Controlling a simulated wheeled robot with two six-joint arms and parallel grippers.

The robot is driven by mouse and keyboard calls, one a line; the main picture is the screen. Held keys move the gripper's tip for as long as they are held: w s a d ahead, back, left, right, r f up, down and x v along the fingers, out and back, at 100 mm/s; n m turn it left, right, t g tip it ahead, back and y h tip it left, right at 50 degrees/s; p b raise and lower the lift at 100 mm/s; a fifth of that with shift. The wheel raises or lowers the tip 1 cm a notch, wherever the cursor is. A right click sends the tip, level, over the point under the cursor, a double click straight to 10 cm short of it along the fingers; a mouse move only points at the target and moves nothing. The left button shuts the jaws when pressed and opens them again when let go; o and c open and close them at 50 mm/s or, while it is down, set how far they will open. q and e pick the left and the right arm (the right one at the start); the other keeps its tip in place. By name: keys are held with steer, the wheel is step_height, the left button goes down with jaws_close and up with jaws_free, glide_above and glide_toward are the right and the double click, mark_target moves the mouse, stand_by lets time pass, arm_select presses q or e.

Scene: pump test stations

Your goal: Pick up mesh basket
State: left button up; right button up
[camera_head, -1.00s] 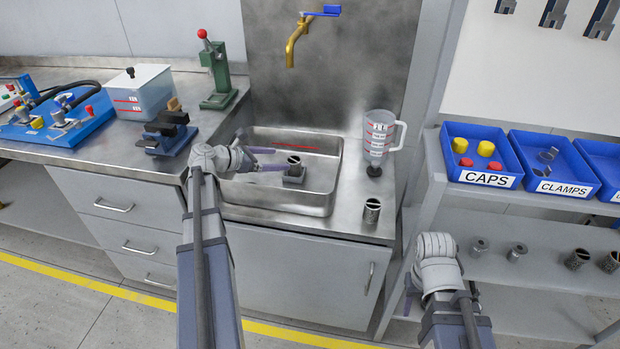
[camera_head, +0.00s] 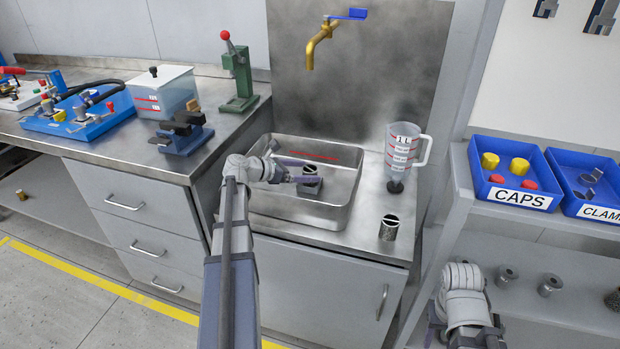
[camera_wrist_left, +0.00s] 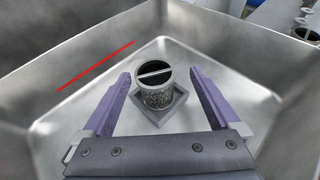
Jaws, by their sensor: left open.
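A mesh basket (camera_wrist_left: 157,94), a small cylinder with a bar across its dark open top, stands upright in a square grey holder (camera_wrist_left: 176,112) inside the steel basin (camera_head: 350,185). In the head view this basket (camera_head: 309,169) is partly hidden by my left gripper (camera_head: 302,173). In the left wrist view the purple fingers of my left gripper (camera_wrist_left: 161,75) are open, one on each side of the basket, with gaps showing and nothing held. A second mesh basket (camera_head: 389,227) stands on the counter right of the basin. My right gripper (camera_head: 433,328) is low at right; its jaws are unclear.
A brass tap (camera_head: 322,45) is above the basin. The basin walls rise around my left gripper. Blue bins (camera_head: 515,180) and a shelf with metal parts (camera_head: 548,285) are at right.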

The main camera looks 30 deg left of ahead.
mark_target(316, 169)
arm_select(q)
steer(key=x, duration=0.1)
steer(key=b+x, duration=0.1)
steer(key=x, duration=0.3)
steer(key=shift+w+a+r+b, duration=0.1)
steer(key=shift+w+a+b, duration=0.15)
steer(key=shift+a+b, duration=0.05)
jaws_close()
stand_by(0.4)
steer(key=shift+r, duration=0.1)
step_height(316, 169, up, 10)
steer(key=p, duration=1)
